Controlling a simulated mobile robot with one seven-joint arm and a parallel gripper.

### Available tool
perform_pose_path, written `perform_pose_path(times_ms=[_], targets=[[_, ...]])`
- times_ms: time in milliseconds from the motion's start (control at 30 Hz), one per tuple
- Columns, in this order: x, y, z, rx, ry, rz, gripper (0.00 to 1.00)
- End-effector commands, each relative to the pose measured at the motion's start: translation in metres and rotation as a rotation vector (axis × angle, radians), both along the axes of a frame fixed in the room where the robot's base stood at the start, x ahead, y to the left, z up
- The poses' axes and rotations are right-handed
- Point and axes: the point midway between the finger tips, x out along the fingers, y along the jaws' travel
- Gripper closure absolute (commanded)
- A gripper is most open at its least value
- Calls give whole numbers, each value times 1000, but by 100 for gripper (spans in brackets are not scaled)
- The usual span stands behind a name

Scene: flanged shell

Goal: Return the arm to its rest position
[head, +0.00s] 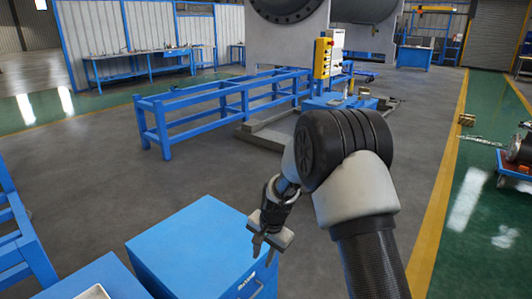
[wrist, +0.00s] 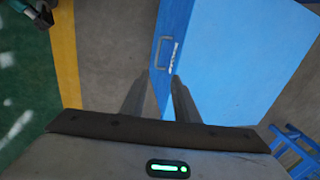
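My arm reaches up from the lower right of the head view and bends over at the elbow. My gripper (head: 263,254) hangs downward at the near right side of a blue cabinet (head: 195,240). In the wrist view my gripper (wrist: 159,78) shows two dark fingers with a gap between them. The gap is empty, so the gripper is open and holds nothing. The cabinet (wrist: 245,60) fills the right of the wrist view, with a handle (wrist: 160,52) on its side beyond the fingertips. I see no contact between fingers and cabinet.
A second blue surface (head: 105,275) with a pale tray (head: 92,293) is at the lower left. A long blue frame (head: 215,97) and a yellow control box (head: 322,60) stand farther back. Grey floor (head: 95,175) is clear left of the cabinet. A yellow line (head: 440,210) runs right.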

Motion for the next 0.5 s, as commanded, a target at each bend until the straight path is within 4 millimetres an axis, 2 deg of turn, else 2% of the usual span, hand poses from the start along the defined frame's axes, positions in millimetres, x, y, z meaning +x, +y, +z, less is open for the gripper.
perform_pose_path(times_ms=[33,133,200,267,400,500], targets=[[-1,-8,31,-4,-30,20,72],[-17,-26,91,-25,-79,88,72],[-34,-41,131,-45,-114,137,72],[-51,-53,161,-63,-142,179,72],[-100,-80,222,-113,-208,271,72],[-140,-99,254,-154,-250,333,72]])
